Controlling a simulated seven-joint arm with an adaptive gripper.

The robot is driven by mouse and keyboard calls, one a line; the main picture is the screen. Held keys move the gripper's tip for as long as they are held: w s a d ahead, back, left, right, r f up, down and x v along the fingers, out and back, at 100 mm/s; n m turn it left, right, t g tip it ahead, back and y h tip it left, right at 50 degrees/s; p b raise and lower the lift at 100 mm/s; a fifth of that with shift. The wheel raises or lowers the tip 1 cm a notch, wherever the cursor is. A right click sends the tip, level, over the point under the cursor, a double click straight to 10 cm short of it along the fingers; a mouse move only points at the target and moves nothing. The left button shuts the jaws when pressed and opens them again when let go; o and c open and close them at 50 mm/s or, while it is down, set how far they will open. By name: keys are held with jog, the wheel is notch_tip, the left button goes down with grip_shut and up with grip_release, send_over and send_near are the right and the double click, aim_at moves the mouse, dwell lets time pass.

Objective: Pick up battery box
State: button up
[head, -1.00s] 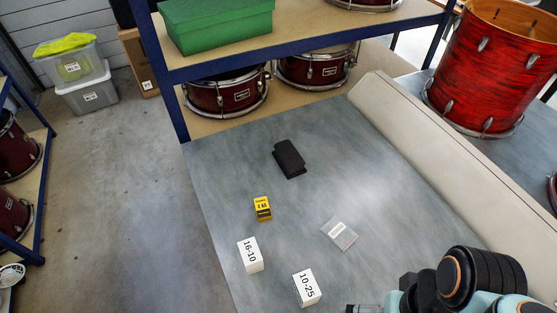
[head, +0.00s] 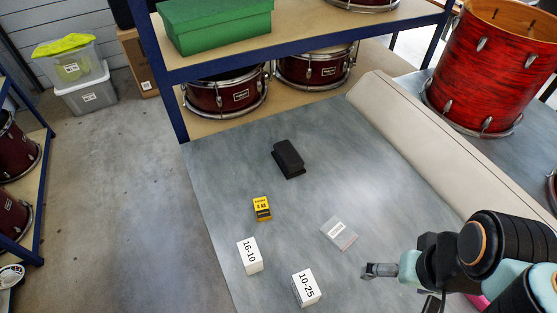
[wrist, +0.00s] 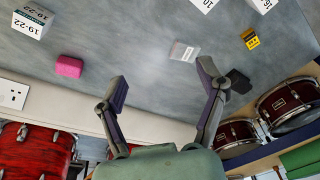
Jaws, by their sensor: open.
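The battery box (head: 262,208), small, yellow and black, stands on the grey bench left of centre in the head view. It also shows at the upper right of the wrist view (wrist: 251,40). My gripper (head: 368,271) is over the right part of the bench, to the right of the battery box and well apart from it. In the wrist view my gripper (wrist: 163,84) has its two fingers spread wide, with nothing between them.
White boxes marked 16-10 (head: 250,255) and 10-25 (head: 306,288) stand nearer than the battery box. A clear packet (head: 339,233) lies between it and my gripper. A black block (head: 288,157) is farther back. A pink block (wrist: 69,66) shows in the wrist view.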

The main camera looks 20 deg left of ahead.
jog(key=w+a+r+t, duration=0.15)
jog(key=w+r, duration=0.25)
jog(key=w, duration=0.5)
jog(key=w+a+f+n, duration=0.2)
jog(key=w+a, duration=0.6)
jog(key=w, duration=0.5)
jog(key=n+g, duration=0.4)
send_over(262, 208)
jog(key=shift+t+h, duration=0.25)
jog(key=shift+h, duration=0.05)
notch_tip(262, 208, down, 24)
jog(key=shift+a+r, duration=0.1)
notch_tip(262, 208, down, 5)
jog(key=shift+f, duration=0.65)
jog(key=shift+c, duration=0.3)
